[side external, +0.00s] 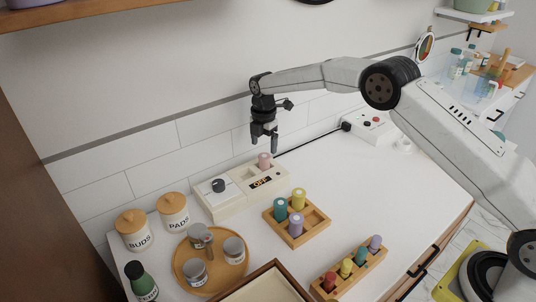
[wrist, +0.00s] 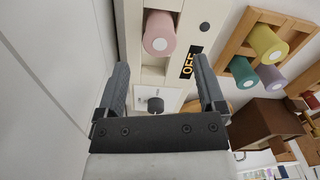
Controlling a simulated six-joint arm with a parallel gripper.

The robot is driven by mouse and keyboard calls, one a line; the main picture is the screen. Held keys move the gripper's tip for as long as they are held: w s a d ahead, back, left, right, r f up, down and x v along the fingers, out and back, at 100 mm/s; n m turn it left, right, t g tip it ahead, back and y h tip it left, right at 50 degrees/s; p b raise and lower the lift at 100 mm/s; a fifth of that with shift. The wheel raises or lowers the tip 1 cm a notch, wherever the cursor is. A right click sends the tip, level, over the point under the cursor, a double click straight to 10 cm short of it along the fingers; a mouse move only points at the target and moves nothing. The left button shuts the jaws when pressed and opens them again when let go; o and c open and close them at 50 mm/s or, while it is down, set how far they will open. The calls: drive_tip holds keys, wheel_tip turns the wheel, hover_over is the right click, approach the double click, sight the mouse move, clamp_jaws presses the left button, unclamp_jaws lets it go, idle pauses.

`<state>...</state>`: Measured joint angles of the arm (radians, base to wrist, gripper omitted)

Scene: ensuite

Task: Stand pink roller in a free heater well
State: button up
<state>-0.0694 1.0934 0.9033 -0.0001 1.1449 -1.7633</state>
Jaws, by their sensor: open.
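The pink roller (side external: 264,160) stands upright in the right part of the cream heater (side external: 226,203), by the wall. The heater has a dark knob and a display reading OFF. My gripper (side external: 264,147) is open and empty, pointing down just above the pink roller and apart from it. In the wrist view the pink roller (wrist: 160,33) shows end-on, a little beyond the open fingertips (wrist: 161,64) and roughly between their lines. The heater (wrist: 188,30) lies behind it with its display and knob.
A wooden tray (side external: 297,238) holds teal, yellow and purple rollers. A wooden rack (side external: 350,274) in front holds several coloured rollers. A round tray (side external: 211,276) with jars, two lidded canisters and a green bottle (side external: 141,281) stand left.

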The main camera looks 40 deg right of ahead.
sight(267, 157)
wheel_tip(267, 157, up, 6)
idle(0.4)
idle(0.5)
drive_tip(key=s+d+m+t, duration=0.1)
drive_tip(key=s+d+m, duration=0.1)
drive_tip(key=s+m, duration=0.8)
drive_tip(key=s+d+f+m+t, duration=0.1)
drive_tip(key=s+m, duration=1)
drive_tip(key=s, duration=1.2)
drive_tip(key=shift+s+d+f+t, duration=0.2)
drive_tip(key=shift+s+d+t, duration=0.1)
drive_tip(key=shift+d, duration=0.35)
